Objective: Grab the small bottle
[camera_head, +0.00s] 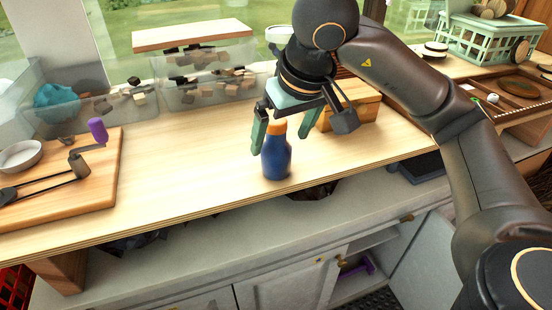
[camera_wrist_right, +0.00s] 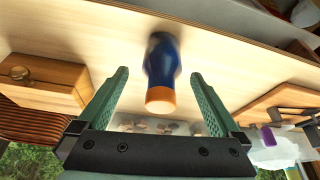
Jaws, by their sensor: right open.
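The small bottle (camera_head: 276,153) is dark blue with an orange cap and stands upright on the light wooden counter near its front edge. My right gripper (camera_head: 282,140) is open above and around the upper part of the bottle, with one green finger to the left of it and the other to the right behind it. In the right wrist view the bottle (camera_wrist_right: 161,70) shows between and beyond the two open green fingers (camera_wrist_right: 160,85), with a gap on each side. My left gripper is not in view.
A wooden box (camera_head: 352,103) stands close behind, right of the bottle. Clear bins (camera_head: 185,95) of small blocks stand at the back. A wooden board (camera_head: 85,190) with a crank tool lies left. The counter between board and bottle is clear.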

